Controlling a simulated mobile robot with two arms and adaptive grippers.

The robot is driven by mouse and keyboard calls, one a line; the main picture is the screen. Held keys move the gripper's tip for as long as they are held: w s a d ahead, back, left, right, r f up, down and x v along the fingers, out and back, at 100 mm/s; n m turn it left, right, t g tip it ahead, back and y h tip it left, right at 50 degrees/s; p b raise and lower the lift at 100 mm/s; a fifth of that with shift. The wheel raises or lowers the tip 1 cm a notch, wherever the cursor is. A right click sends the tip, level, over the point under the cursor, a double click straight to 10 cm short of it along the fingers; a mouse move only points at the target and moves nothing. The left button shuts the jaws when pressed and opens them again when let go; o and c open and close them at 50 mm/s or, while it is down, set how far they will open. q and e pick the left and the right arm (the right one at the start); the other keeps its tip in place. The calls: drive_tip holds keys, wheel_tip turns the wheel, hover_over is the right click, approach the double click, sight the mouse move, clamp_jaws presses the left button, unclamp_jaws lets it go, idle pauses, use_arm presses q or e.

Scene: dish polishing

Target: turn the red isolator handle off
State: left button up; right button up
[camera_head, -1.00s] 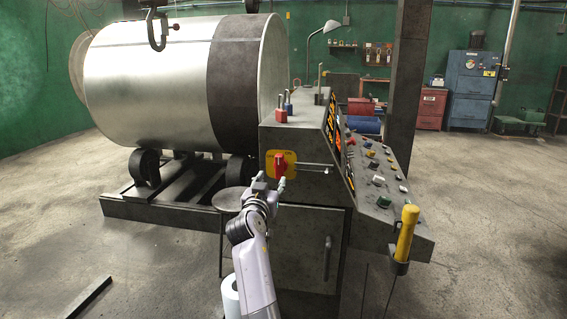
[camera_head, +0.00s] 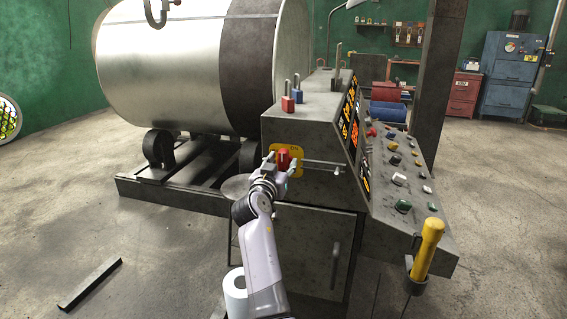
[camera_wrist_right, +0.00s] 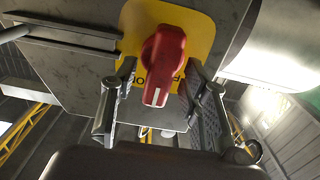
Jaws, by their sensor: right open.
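The red isolator handle (camera_head: 283,158) sits on a yellow plate (camera_head: 290,149) on the front of the grey control cabinet. In the right wrist view the red handle (camera_wrist_right: 163,62) shows large, with a pale mark on its end, in front of the yellow plate (camera_wrist_right: 197,30). My right gripper (camera_head: 280,166) is open just in front of the handle. In the right wrist view its two fingers (camera_wrist_right: 160,90) stand on either side of the handle, with visible gaps. The handle is not gripped. My left gripper is not in view.
A metal rod (camera_head: 322,164) runs right from the plate. Red (camera_head: 287,103) and blue (camera_head: 298,95) padlocks stand on the cabinet top. A button panel (camera_head: 405,180) and yellow-handled tool (camera_head: 427,248) are to the right. A round stool (camera_head: 236,187) and white roll (camera_head: 236,292) stand lower left.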

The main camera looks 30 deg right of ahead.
drive_tip(key=shift+c, duration=0.6)
clamp_jaws()
